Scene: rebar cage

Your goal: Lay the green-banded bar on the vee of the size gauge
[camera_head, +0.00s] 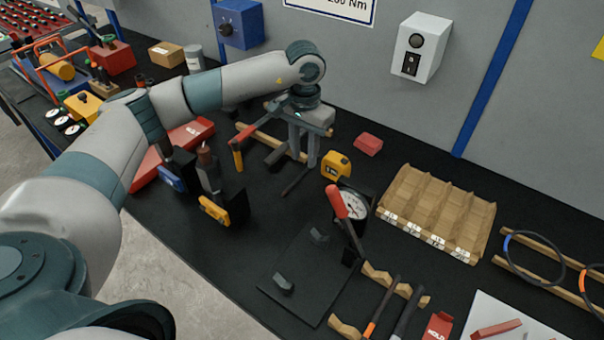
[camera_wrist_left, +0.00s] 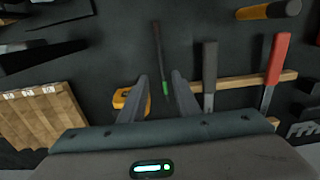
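The green-banded bar (camera_wrist_left: 158,55) lies on the dark bench top; its green band (camera_wrist_left: 165,88) shows between my left fingertips in the left wrist view. In the head view it is a thin dark bar (camera_head: 295,182) just in front of my left gripper (camera_head: 304,155). The left fingers (camera_wrist_left: 161,82) are apart, one on each side of the bar's end, with gaps visible. I cannot tell their exact height above it. The size gauge seems to be the unit with a white dial (camera_head: 354,206) beside a red-handled lever; its vee is not clear. My right gripper is out of view.
A yellow tape measure (camera_head: 336,165) lies close right of my left gripper. A wooden rail (camera_head: 262,140) with handled tools is to its left. A plate (camera_head: 300,262) with two dark blocks lies in front. A compartment tray (camera_head: 437,210) and a notched rack (camera_head: 395,284) stand to the right.

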